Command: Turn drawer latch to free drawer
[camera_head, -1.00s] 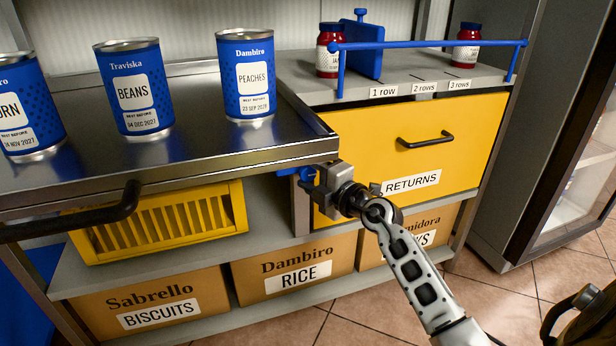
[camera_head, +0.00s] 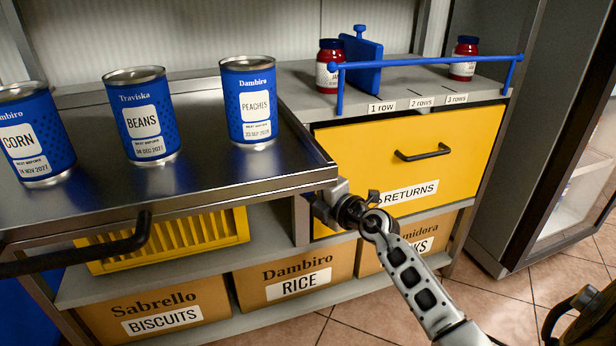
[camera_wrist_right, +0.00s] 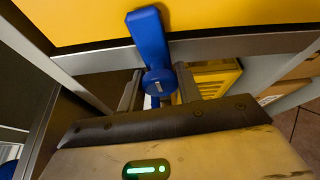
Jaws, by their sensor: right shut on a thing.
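The yellow drawer (camera_head: 345,165) labelled RETURNS is closed under the grey counter and has a black bar handle (camera_head: 423,152). In the right wrist view the blue latch (camera_wrist_right: 148,35) has a round pivot. Its upper arm overlaps the lower edge of the yellow drawer face (camera_wrist_right: 230,12). My right gripper (camera_wrist_right: 158,92) is shut on the latch's lower part, with a finger on each side. In the head view my right gripper (camera_head: 318,205) is at the drawer's lower left, and the latch is mostly hidden there. My left gripper is not in view.
A metal table (camera_head: 200,190) with several blue cans stands close to the left of the drawer, its corner near my gripper. Below are a yellow crate (camera_head: 170,240) and cardboard boxes (camera_head: 297,275). Red jars (camera_head: 330,65) and a blue rail (camera_head: 430,62) are on the counter.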

